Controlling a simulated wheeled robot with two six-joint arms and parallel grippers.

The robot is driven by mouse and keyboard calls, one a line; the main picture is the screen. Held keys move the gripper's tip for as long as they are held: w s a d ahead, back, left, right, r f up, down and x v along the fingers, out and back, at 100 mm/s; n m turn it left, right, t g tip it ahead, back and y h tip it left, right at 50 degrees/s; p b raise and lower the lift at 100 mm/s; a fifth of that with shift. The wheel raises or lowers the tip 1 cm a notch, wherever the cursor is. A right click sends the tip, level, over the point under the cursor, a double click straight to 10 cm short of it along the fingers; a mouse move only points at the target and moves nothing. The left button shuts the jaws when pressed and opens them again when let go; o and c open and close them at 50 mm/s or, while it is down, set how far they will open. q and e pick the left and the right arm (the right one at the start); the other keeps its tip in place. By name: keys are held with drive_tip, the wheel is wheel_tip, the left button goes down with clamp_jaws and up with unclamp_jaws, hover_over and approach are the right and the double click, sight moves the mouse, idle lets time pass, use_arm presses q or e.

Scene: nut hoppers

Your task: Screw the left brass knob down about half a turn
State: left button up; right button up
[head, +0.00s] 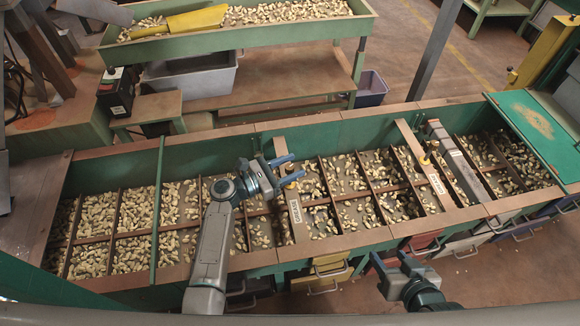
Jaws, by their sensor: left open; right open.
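The left brass knob (291,185) is a small yellowish piece at the upper end of a labelled slat (296,212) across the nut hopper. My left gripper (297,168) is open beside it, with its blue fingers pointing right. One finger partly covers the knob, and I cannot tell whether they touch. A second brass knob (425,160) sits by another labelled slat (436,180) to the right. My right gripper (389,258) is open and empty in front of the hopper, near the bottom of the view.
The long green hopper (210,149) has several compartments of nuts. A grey bar (455,155) crosses it at the right. Coloured drawers (330,268) hang below its front edge. A green trough (240,37) with a yellow scoop (195,20) stands behind.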

use_arm(q)
drive_tip(key=shift+c, duration=0.5)
drive_tip(key=c, duration=0.9)
drive_tip(key=shift+m+g+h, duration=0.3)
drive_tip(key=shift+m+g, duration=0.1)
drive_tip(key=shift+g, duration=0.1)
use_arm(e)
drive_tip(key=shift+s+f, duration=0.15)
use_arm(q)
drive_tip(key=shift+w+m+g+h, duration=0.1)
drive_tip(key=shift+m+g+h, duration=0.4)
drive_tip(key=shift+g, duration=0.4)
drive_tip(key=m+g, duration=0.2)
drive_tip(key=g, duration=0.1)
drive_tip(key=m+g, duration=0.1)
drive_tip(key=g, duration=0.1)
drive_tip(key=shift+m+g+h, duration=0.3)
drive_tip(key=shift+m, duration=0.1)
drive_tip(key=shift+m+g, duration=0.4)
drive_tip(key=shift+g, duration=0.2)
use_arm(e)
drive_tip(key=shift+w+r, duration=0.35)
drive_tip(key=shift+w, duration=0.05)
